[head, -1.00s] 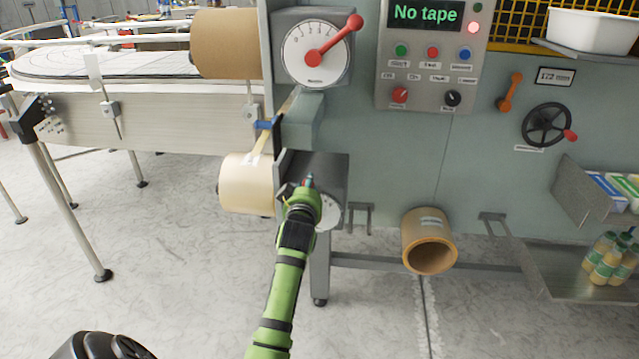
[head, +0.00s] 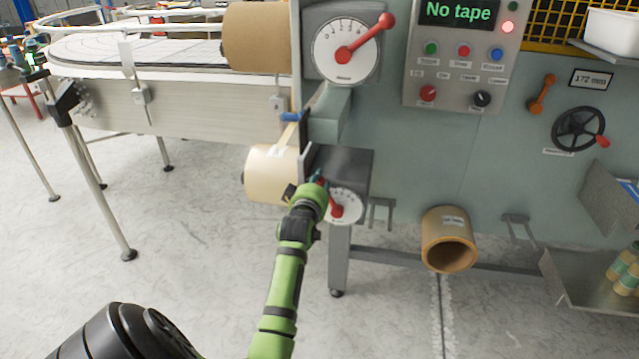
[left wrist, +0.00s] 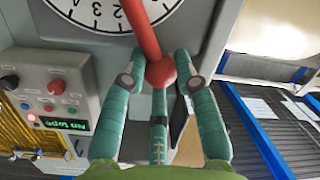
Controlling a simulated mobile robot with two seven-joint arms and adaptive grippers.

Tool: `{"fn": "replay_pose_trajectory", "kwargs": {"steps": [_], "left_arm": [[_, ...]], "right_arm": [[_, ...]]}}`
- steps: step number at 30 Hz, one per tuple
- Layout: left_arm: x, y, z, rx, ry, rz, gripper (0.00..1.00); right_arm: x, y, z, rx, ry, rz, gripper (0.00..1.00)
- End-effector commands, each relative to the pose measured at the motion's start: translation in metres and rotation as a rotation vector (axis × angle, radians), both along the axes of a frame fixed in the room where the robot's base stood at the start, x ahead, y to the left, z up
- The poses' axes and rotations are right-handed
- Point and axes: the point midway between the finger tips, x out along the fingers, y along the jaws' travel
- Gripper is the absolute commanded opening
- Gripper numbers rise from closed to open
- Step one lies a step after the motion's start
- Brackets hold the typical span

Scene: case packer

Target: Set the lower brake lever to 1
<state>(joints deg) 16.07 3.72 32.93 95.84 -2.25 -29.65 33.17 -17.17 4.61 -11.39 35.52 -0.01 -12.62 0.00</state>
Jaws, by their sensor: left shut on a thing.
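The lower brake lever (head: 337,210) is red and sits on a white round dial (head: 346,199) on the lower tape unit. Its arm points up and left, towards my gripper. My left gripper (head: 317,181) is at the upper left of this dial. In the left wrist view, the fingers of my left gripper (left wrist: 160,88) are closed around the lever's red ball knob (left wrist: 160,72). The dial (left wrist: 110,12) shows behind it with a 2 and a 3 beside the lever arm. The exact reading is unclear. My right gripper is out of view.
The upper dial (head: 325,62) has its own red lever (head: 370,37), pointing up and right. A cream tape roll (head: 268,172) is close left of my gripper. A cardboard core (head: 447,238) hangs to the right. The panel display (head: 458,12) reads "No tape".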

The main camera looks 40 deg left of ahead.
Motion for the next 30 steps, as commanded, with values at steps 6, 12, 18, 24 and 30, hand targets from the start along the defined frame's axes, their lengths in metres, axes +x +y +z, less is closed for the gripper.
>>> {"fn": "replay_pose_trajectory", "kwargs": {"steps": [6, 12, 18, 24, 30], "left_arm": [[-0.002, 0.003, -0.004, 0.004, 0.013, 0.006, 0.54], [-0.001, 0.001, -0.003, 0.002, 0.009, 0.003, 0.54], [-0.004, -0.002, -0.002, 0.001, 0.006, 0.001, 0.54], [-0.025, -0.015, 0.002, 0.001, 0.007, 0.002, 0.54], [-0.060, -0.037, 0.007, 0.001, 0.009, 0.002, 0.54]], "right_arm": [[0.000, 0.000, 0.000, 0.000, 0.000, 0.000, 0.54], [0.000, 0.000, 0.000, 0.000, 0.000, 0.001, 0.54], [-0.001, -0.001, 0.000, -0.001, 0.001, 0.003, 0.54], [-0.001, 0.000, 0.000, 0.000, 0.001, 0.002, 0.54], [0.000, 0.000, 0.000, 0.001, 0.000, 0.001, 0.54]]}}
